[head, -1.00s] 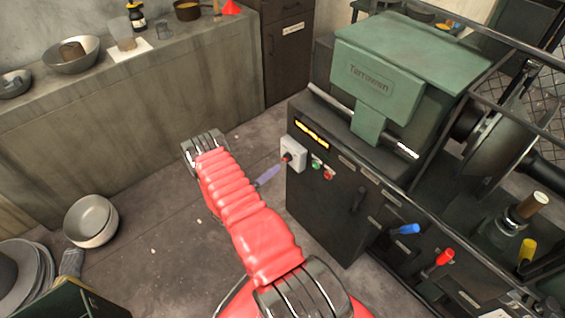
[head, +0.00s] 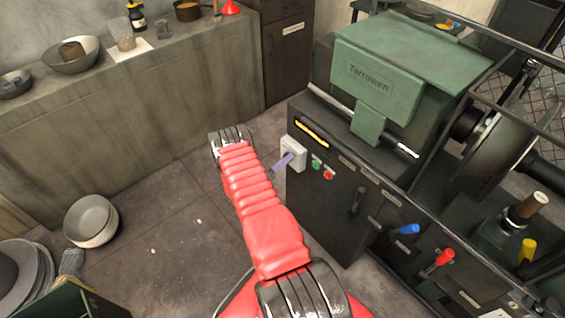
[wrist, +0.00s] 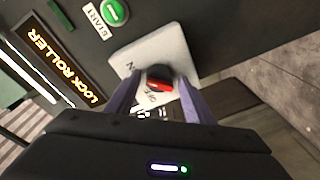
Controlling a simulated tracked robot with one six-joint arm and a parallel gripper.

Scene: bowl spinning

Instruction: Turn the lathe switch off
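The lathe switch is a black and red rotary knob (wrist: 160,79) on a white plate (wrist: 150,52) marked ON and OFF. In the head view the white plate (head: 294,150) is on the upper left of the dark cabinet's front. My gripper (wrist: 161,85) has its two purple fingers on either side of the knob, with what look like narrow gaps. I cannot tell if either finger touches it. In the head view my gripper (head: 284,163) is at the plate and hides the knob.
A green START button (wrist: 114,11) and a lit LOCK ROLLER sign (wrist: 50,65) are near the switch. A red button (head: 328,175) is right of the plate. Blue (head: 408,229) and red (head: 444,258) levers stick out farther right. Open floor lies left of the cabinet.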

